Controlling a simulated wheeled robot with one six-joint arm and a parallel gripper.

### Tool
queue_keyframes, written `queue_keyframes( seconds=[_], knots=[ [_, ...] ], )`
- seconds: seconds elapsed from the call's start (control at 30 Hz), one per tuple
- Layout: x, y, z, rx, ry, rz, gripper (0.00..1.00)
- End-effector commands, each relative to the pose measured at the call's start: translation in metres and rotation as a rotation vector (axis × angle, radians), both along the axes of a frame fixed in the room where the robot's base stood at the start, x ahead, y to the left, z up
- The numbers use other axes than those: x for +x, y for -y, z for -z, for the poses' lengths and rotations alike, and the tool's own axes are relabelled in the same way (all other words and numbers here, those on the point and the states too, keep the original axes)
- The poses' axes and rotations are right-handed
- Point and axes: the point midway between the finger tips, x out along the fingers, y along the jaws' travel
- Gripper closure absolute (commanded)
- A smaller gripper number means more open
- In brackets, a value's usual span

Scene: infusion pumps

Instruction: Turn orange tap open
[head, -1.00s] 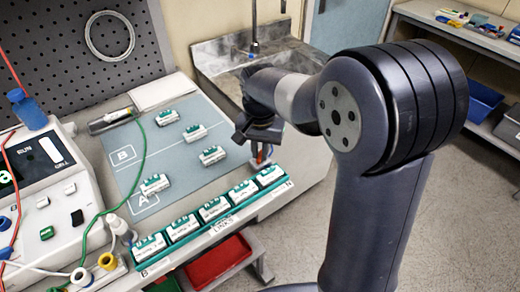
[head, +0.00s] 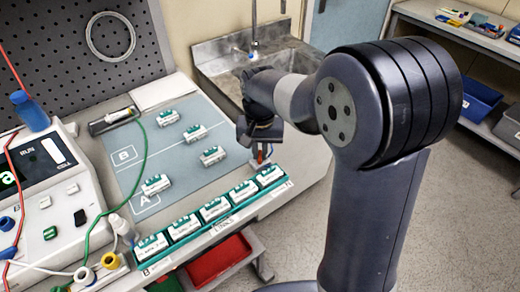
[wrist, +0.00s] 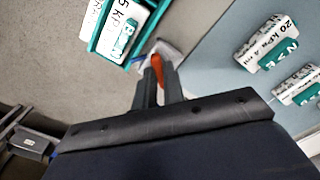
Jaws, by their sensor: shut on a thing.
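The orange tap (wrist: 157,68) is a small orange lever at the table's edge, by the end of the row of white-and-green boxes. In the wrist view it stands between my gripper's two fingertips (wrist: 159,88), and my gripper is shut on it. In the head view my gripper (head: 261,142) points down at the table's right edge, and a small orange-red piece of the tap (head: 261,156) shows just below it. The fingers hide the tap's lower part, so I cannot tell its exact angle.
A row of white-and-green boxes (head: 214,208) lines the table's front edge beside my gripper. More such boxes stand on the grey-blue mat (head: 177,150). A pump (head: 65,190) with tubes stands at left. A metal sink (head: 225,65) is behind, and a red bin (head: 218,260) is below.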

Motion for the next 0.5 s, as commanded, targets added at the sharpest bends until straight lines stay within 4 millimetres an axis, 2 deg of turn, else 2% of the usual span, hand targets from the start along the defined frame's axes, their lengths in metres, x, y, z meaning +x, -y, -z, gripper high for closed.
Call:
queue_keyframes(
  seconds=[0.03, 0.07, 0.3, 0.5],
  knots=[
    [0.0002, -0.0001, -0.0003, 0.0, 0.001, -0.002, 1.0],
    [0.0002, -0.0001, -0.0003, 0.0, 0.001, -0.002, 0.88],
    [0.0002, -0.0001, -0.0002, 0.0, 0.001, -0.001, 0.69],
    [0.0002, -0.0001, -0.0002, 0.0, 0.001, 0.0, 0.68]
  ],
)
